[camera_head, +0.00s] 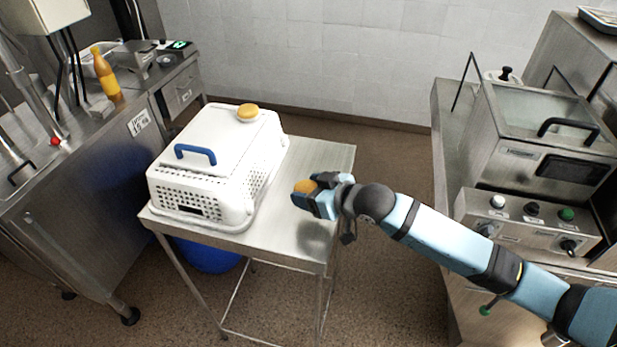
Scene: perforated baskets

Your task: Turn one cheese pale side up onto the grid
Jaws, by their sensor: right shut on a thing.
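My right gripper (308,198) is shut on a round orange cheese (305,186). It holds the cheese over the right part of the steel table (325,158), beside the white basket. The fingers cover part of the cheese; I cannot tell its exact tilt or whether it touches the table. A second cheese (247,112) lies flat on the far end of the basket's white lid, orange side up, with a paler rim below. I cannot make out a separate grid. My left gripper is out of view.
The white perforated basket (180,203) with a blue lid handle (195,152) fills the table's left part. A steel counter with an orange bottle (105,74) stands left, and a steel appliance (545,150) right. The table's far right part is clear.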

